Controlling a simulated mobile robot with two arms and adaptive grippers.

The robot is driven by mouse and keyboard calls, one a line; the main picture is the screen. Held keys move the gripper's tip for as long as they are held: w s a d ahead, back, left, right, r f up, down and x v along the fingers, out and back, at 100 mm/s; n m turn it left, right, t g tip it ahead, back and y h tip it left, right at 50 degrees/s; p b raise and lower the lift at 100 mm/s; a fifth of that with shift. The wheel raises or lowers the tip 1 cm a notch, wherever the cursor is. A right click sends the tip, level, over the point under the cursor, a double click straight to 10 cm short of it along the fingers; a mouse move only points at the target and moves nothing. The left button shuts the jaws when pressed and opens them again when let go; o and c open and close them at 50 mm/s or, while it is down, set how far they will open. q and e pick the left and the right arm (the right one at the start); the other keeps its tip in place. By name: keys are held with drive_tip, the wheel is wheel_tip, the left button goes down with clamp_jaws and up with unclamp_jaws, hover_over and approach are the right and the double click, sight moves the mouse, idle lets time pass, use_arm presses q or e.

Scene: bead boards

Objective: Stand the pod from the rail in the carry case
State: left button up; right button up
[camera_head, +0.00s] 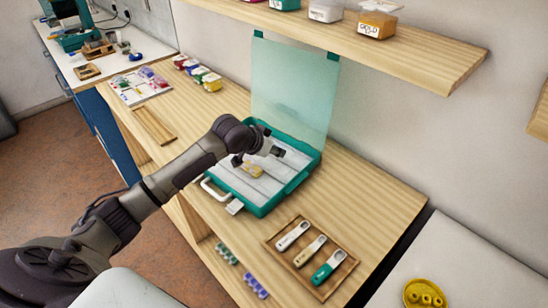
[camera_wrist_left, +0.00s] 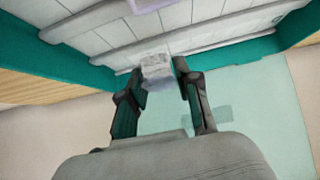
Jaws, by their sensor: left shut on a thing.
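The carry case (camera_head: 259,209) is teal and stands open on the wooden bench, its translucent lid (camera_head: 292,95) raised at the back. Its pale inside is divided into rows. My left gripper (camera_head: 258,157) is over the case. In the left wrist view the gripper is shut on a small pale pod (camera_wrist_left: 157,70), held between its fingertips near a row wall. I cannot tell whether the pod touches the case floor. A yellowish pod (camera_head: 253,171) shows in the case near the gripper. A lilac item (camera_wrist_left: 148,4) shows at the wrist view's top edge.
A wooden tray (camera_head: 270,245) with several spoon-like tools lies right of the case. Green (camera_head: 227,253) and purple (camera_head: 256,286) pieces lie near the front edge. Coloured pots (camera_head: 198,74) and a bead board (camera_head: 140,86) are at the back left. A shelf (camera_head: 400,48) overhangs the bench.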

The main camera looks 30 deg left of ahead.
sight(279, 161)
use_arm(q)
wheel_tip(279, 161, down, 3)
drive_tip(key=shift+s+r, duration=0.1)
drive_tip(key=shift+f, duration=0.45)
drive_tip(key=o, duration=0.8)
drive_tip(key=shift+f, duration=0.15)
drive_tip(key=shift+o, duration=0.8)
